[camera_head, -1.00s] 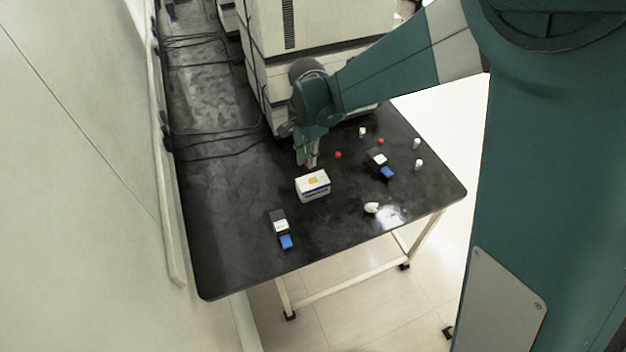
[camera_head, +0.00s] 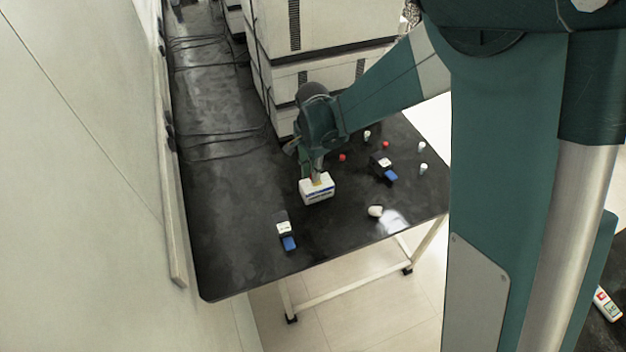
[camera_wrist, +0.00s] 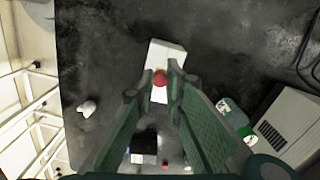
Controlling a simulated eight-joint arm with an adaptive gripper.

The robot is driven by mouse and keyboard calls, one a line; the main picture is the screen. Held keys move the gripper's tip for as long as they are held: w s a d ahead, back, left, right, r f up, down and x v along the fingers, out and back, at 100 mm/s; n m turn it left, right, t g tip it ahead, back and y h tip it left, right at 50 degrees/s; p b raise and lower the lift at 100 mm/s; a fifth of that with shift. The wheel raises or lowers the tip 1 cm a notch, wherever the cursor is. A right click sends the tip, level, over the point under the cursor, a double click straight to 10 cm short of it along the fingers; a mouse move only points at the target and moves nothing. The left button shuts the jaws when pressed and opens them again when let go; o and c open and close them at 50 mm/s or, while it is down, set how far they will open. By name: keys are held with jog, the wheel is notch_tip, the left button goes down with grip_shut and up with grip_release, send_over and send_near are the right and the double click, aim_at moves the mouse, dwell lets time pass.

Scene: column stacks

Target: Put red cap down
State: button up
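My gripper (camera_wrist: 161,77) is shut on a red cap (camera_wrist: 160,78), which shows between its fingertips in the wrist view. In the head view my gripper (camera_head: 318,180) is low at the white box (camera_head: 317,192), and the cap it holds is hidden there. In the wrist view the white box (camera_wrist: 168,54) lies behind the cap. I cannot tell whether the cap touches the box. Two other red caps lie on the black table (camera_head: 240,220), one nearer (camera_head: 342,157) and one farther right (camera_head: 385,144).
Small white vials stand at the right (camera_head: 422,169) and behind (camera_head: 367,135). A black-and-blue device (camera_head: 384,169) lies right of the box, another (camera_head: 286,237) front left. A white rounded object (camera_head: 376,211) lies near the front edge. Large instruments (camera_head: 320,25) stand behind; the left table is clear.

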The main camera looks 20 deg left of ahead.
jog(key=shift+f, duration=0.1)
jog(key=shift+f, duration=1.8)
jog(key=shift+f+b, duration=0.15)
jog(key=shift+b, duration=0.2)
jog(key=o, duration=0.6)
jog(key=shift+r, duration=0.25)
jog(key=shift+r+p, duration=0.7)
jog(key=shift+r, duration=5.25)
